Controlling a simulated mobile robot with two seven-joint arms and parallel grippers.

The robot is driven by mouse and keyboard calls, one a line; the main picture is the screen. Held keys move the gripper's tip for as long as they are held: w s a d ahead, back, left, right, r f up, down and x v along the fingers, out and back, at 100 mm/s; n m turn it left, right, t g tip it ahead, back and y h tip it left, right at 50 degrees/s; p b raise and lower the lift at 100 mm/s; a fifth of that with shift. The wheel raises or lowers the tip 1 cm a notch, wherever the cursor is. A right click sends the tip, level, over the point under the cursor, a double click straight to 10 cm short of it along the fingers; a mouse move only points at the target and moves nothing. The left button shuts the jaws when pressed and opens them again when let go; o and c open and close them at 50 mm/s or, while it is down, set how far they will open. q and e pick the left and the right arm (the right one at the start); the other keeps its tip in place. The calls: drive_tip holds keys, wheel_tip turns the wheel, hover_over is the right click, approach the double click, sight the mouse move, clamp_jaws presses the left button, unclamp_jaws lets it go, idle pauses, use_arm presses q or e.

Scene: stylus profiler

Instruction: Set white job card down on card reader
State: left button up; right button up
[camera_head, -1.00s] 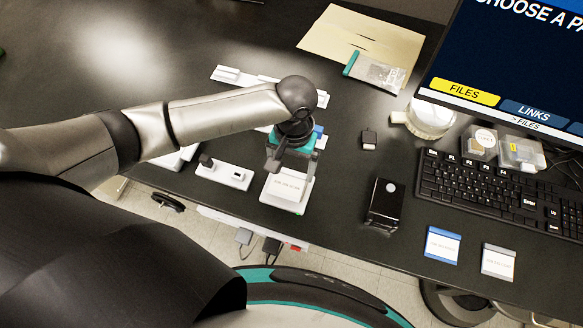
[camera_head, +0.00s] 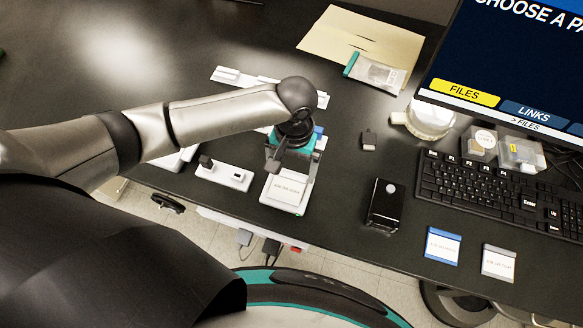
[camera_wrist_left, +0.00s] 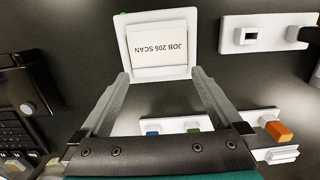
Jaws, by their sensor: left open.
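The white job card (camera_head: 286,187), printed "JOB 206 SCAN" in the left wrist view (camera_wrist_left: 160,60), lies flat on the white square card reader (camera_head: 290,209). In the wrist view the card is within the raised rim of the reader (camera_wrist_left: 124,35), slightly askew. My left gripper (camera_head: 290,178) is open above the near part of the reader. Its two fingers (camera_wrist_left: 160,76) stand apart at the reader's edge in the wrist view, with nothing between them.
A white block with sockets (camera_head: 222,175) stands left of the reader. A black box (camera_head: 385,203) stands to its right. Blue-edged (camera_head: 442,245) and grey-edged (camera_head: 498,262) cards lie near the table's front edge. A keyboard (camera_head: 495,190) is at the right.

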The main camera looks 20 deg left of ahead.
use_arm(q)
wheel_tip(320, 180, up, 11)
drive_tip(key=p, duration=0.1)
drive_tip(key=shift+w, duration=0.45)
